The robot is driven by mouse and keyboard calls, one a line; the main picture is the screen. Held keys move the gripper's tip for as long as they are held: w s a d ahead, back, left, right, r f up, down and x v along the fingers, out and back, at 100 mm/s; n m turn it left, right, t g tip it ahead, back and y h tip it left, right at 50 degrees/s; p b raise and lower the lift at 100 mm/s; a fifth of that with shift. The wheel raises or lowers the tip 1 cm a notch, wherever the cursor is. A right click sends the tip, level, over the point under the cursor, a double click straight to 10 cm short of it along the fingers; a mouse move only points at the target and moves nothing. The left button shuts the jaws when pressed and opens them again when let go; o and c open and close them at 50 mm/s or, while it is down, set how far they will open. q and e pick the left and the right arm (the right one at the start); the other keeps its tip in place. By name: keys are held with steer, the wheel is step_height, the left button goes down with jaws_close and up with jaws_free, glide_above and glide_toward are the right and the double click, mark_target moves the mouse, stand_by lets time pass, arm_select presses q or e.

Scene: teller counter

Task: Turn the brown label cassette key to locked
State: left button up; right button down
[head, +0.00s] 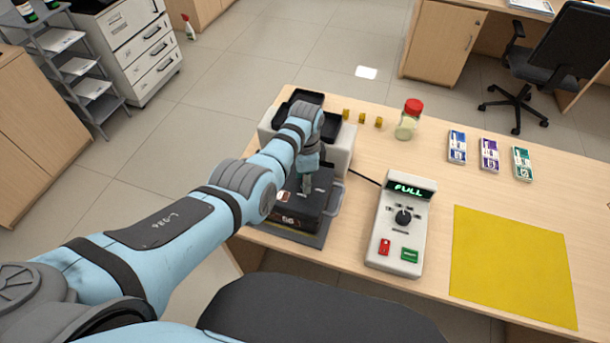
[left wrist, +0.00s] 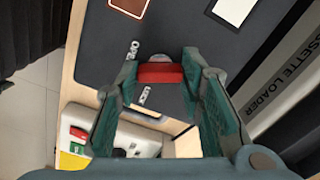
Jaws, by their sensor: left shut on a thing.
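The dark cassette (head: 312,212) stands at the near left of the counter, in front of the pale cassette loader (head: 337,150). A brown label with a pale border (left wrist: 130,5) shows on its top in the left wrist view. My left gripper (head: 306,186) reaches down onto the cassette top. In the left wrist view the red key (left wrist: 160,73) sits crosswise between the two green fingers of this gripper, which are shut on it. The word OPEN is printed near the key; a second marking lies beyond it, partly hidden. My right gripper is not in view.
A control box with a dial (head: 403,217) and a display reading FULL stands right of the cassette. A yellow mat (head: 510,265) lies further right. A red-lidded jar (head: 409,119) and several banded note bundles (head: 489,154) stand toward the back.

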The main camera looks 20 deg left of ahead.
arm_select(q)
steer(key=n, duration=0.6)
steer(key=shift+p, duration=0.35)
steer(key=n, duration=0.6)
steer(key=shift+w+n, duration=0.1)
steer(key=shift+n, duration=0.2)
steer(key=o, duration=1.2)
steer(key=shift+c, duration=0.2)
steer(key=shift+r, duration=0.1)
